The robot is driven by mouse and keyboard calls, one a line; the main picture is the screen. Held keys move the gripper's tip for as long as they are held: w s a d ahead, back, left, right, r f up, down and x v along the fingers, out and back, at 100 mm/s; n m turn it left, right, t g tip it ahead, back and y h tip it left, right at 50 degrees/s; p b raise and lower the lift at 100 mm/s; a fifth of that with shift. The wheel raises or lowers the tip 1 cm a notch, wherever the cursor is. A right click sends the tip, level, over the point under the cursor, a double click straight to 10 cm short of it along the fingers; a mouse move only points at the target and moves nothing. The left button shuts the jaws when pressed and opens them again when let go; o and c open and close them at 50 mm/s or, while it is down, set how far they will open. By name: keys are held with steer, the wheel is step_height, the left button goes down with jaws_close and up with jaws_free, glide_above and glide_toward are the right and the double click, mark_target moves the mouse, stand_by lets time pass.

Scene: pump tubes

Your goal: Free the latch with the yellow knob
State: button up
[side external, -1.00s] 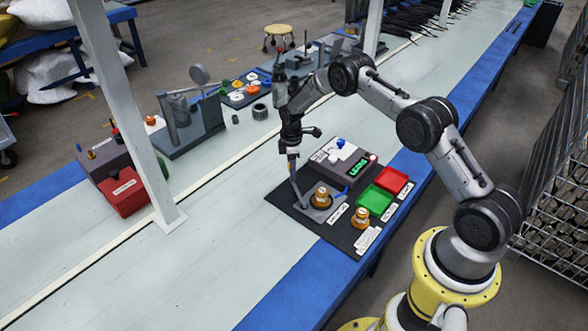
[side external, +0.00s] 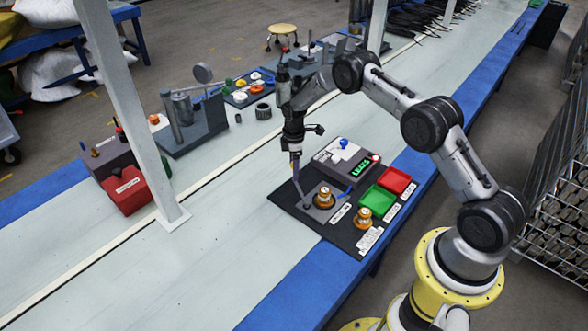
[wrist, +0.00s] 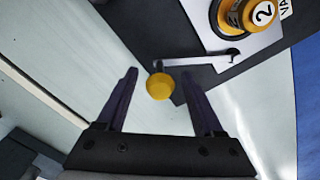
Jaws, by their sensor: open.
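The yellow knob (wrist: 159,87) shows in the wrist view at the end of a thin grey latch arm (wrist: 205,61). The arm runs right to a pivot beside an orange numbered part. In the side view the grey latch (side external: 301,194) slopes up from the left end of the dark mat; the knob cannot be made out there. My gripper (wrist: 160,76) is open, its two dark fingers on either side of the knob with a gap on both sides. In the side view my gripper (side external: 295,164) points down over the latch's upper end.
An orange-topped part (wrist: 252,15) sits in the fixture by the latch; a second orange part (side external: 364,218) stands near it. Green (side external: 378,201) and red (side external: 397,180) trays and a box with a display (side external: 346,160) are close by.

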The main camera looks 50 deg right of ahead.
step_height(320, 180, up, 13)
stand_by(0.3)
steer(key=a+r+t, duration=0.3)
steer(key=r, duration=1.2)
steer(key=s+a+r+t, duration=0.1)
steer(key=s+a+r, duration=0.2)
steer(key=s+r, duration=0.4)
steer(key=s+a+r+t, duration=0.1)
steer(key=s+a+r, duration=0.25)
steer(key=r, duration=0.55)
steer(key=s+a+r+m+t, duration=0.1)
steer(key=s+r+m, duration=0.1)
steer(key=s, duration=0.5)
steer(key=s+a+r+m, duration=0.1)
steer(key=s+a, duration=0.1)
steer(key=s, duration=0.6)
steer(key=s+f+m, duration=0.7)
steer(key=s+f, duration=0.2)
steer(key=s, duration=0.3)
steer(key=shift+s+a, duration=0.2)
steer(key=shift+a, duration=0.1)
